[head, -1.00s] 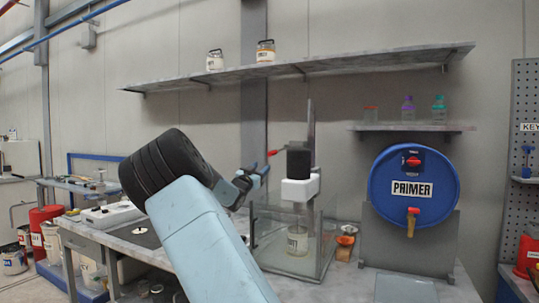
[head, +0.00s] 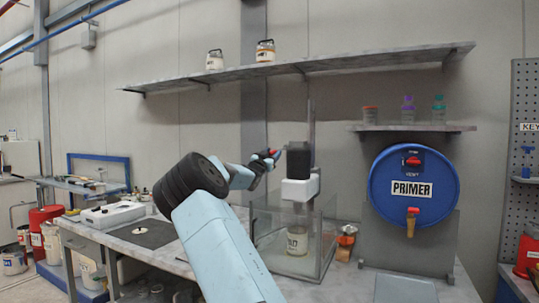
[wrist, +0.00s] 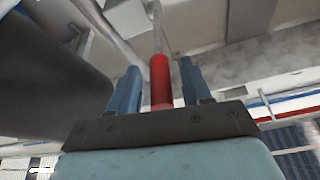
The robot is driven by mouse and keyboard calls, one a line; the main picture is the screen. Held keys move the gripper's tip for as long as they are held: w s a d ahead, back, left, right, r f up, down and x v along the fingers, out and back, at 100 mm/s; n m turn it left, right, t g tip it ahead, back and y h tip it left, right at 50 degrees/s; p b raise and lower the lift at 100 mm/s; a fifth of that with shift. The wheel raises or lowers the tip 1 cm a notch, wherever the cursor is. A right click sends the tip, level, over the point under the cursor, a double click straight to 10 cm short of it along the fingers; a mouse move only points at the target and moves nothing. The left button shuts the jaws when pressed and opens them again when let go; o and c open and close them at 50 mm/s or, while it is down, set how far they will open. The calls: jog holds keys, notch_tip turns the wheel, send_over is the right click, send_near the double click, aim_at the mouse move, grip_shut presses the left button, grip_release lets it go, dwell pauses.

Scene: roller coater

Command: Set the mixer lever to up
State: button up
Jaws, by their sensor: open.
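The mixer (head: 298,162) has a black motor head above a white block on an upright post, standing in a clear-walled box on the bench. Its lever sticks out to the left of the head and ends in a red grip (wrist: 160,80). My gripper (head: 274,154) is at the lever's outer end, left of the motor head. In the wrist view, the red grip lies between the two blue fingers of my open gripper (wrist: 160,68), with a gap on each side. In the head view my fingers partly cover the grip.
A labelled jar (head: 297,240) stands under the mixer inside the clear box (head: 328,235). A long shelf (head: 300,68) with two jars runs above. A blue primer drum (head: 385,180) stands to the right. The bench holds a white device (head: 112,214) at left.

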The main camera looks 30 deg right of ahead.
jog(key=shift+w+d+r, duration=0.25)
jog(key=shift+w+d, duration=0.1)
jog(key=shift+d, duration=0.15)
jog(key=shift+c, duration=0.2)
grip_shut()
